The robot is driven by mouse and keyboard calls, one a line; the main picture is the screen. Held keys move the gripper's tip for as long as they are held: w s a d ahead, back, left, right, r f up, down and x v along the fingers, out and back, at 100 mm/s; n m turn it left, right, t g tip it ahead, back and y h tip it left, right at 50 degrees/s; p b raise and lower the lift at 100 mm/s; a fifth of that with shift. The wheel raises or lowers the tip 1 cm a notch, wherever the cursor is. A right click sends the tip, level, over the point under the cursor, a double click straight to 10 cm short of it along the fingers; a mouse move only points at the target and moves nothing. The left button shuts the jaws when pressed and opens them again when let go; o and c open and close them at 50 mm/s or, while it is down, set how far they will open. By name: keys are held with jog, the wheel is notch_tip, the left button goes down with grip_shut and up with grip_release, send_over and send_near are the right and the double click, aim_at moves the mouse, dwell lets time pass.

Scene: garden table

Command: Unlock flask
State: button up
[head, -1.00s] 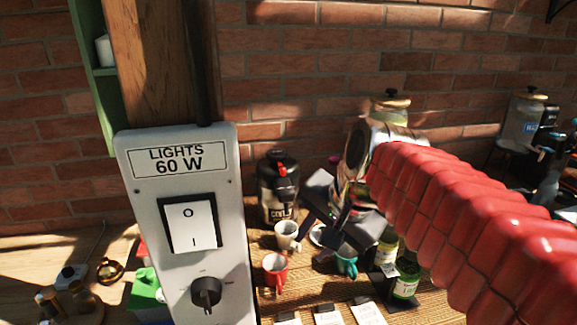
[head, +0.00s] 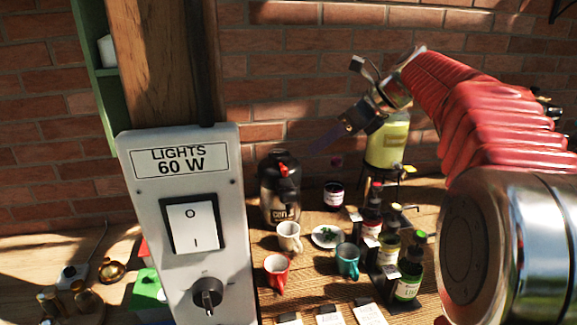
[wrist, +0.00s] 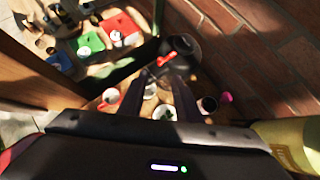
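The flask (head: 281,188) is a dark, rounded jug with a black lid and a red catch on top. It stands upright on the table by the brick wall in the head view. In the wrist view its lid (wrist: 184,47) and red catch (wrist: 167,59) show ahead of the fingers. My gripper (head: 318,142) is in the air to the right of and above the flask, apart from it. In the wrist view my gripper (wrist: 163,80) has its two dark fingers spread with nothing between them, so it is open.
A white cup (head: 289,236), a red cup (head: 276,272) and a teal cup (head: 347,260) stand in front. Several bottles and a yellow-filled jar (head: 388,147) stand at the right. A lights panel (head: 185,225) rises at the left front.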

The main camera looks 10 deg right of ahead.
aim_at(286, 169)
jog(key=shift+w, duration=0.1)
dwell(0.3)
jog(key=x, duration=1.3)
jog(key=shift+w+a+f, duration=0.15)
jog(key=shift+a+f, duration=0.05)
jog(key=shift+f, duration=0.05)
